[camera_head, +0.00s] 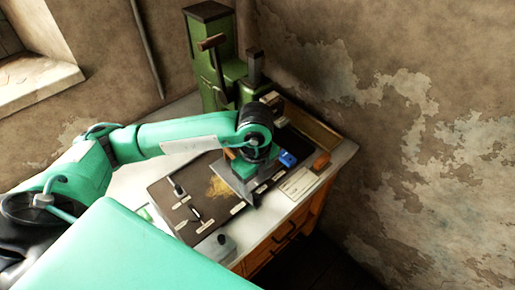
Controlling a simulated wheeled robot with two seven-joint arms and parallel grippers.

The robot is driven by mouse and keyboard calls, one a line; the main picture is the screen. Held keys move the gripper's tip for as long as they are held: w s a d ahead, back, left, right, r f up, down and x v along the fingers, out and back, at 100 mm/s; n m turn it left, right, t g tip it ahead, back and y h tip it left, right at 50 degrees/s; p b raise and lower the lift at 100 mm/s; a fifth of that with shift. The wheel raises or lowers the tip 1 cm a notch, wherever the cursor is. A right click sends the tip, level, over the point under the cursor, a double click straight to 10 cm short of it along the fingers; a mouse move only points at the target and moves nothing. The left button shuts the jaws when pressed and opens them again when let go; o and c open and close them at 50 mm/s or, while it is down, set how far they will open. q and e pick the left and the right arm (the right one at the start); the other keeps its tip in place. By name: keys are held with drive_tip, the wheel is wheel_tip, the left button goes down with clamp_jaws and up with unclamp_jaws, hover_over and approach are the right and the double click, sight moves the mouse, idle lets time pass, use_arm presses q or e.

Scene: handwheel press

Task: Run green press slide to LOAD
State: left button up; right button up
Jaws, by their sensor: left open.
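The green press (205,75) stands at the back of the bench, against the wall corner. It has a tall column with a dark top, a brown-and-dark lever-like part in front and a shorter green block with a dark post (254,70) beside it. The slide's position and the LOAD mark cannot be made out. My left gripper (249,192) is open, pointing down over the dark board (170,190), in front of the press and apart from it. My left forearm and wrist hide part of the board and the press's lower front. My right gripper is not in view.
The board carries small dark levers (196,214), several white labels too small to read and a yellowish patch (218,187). A blue block (287,158), a white card (299,183) and an orange block (321,161) lie right of my gripper. A grey box (215,248) sits at the front.

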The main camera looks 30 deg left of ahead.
sight(256, 195)
use_arm(q)
drive_tip(key=shift+w+a, duration=0.2)
drive_tip(key=shift+w, duration=0.05)
drive_tip(key=f+b, duration=0.2)
drive_tip(key=s+f+b, duration=0.1)
drive_tip(key=shift+d+f, duration=0.1)
drive_tip(key=shift+d, duration=0.2)
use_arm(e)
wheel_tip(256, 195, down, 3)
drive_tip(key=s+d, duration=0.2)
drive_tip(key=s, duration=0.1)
use_arm(q)
drive_tip(key=f+b, duration=0.2)
drive_tip(key=f, duration=0.1)
drive_tip(key=f+b, duration=0.1)
drive_tip(key=f, duration=0.1)
drive_tip(key=shift+w+a+b, duration=0.15)
drive_tip(key=shift+w+b, duration=0.1)
drive_tip(key=shift+b, duration=0.05)
drive_tip(key=shift+s+f+b, duration=0.1)
drive_tip(key=shift+f+b, duration=0.25)
drive_tip(key=shift+f, duration=0.15)
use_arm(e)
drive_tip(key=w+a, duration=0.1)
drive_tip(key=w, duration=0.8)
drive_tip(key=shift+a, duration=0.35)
use_arm(q)
drive_tip(key=c, duration=1.3)
drive_tip(key=shift+s, duration=0.1)
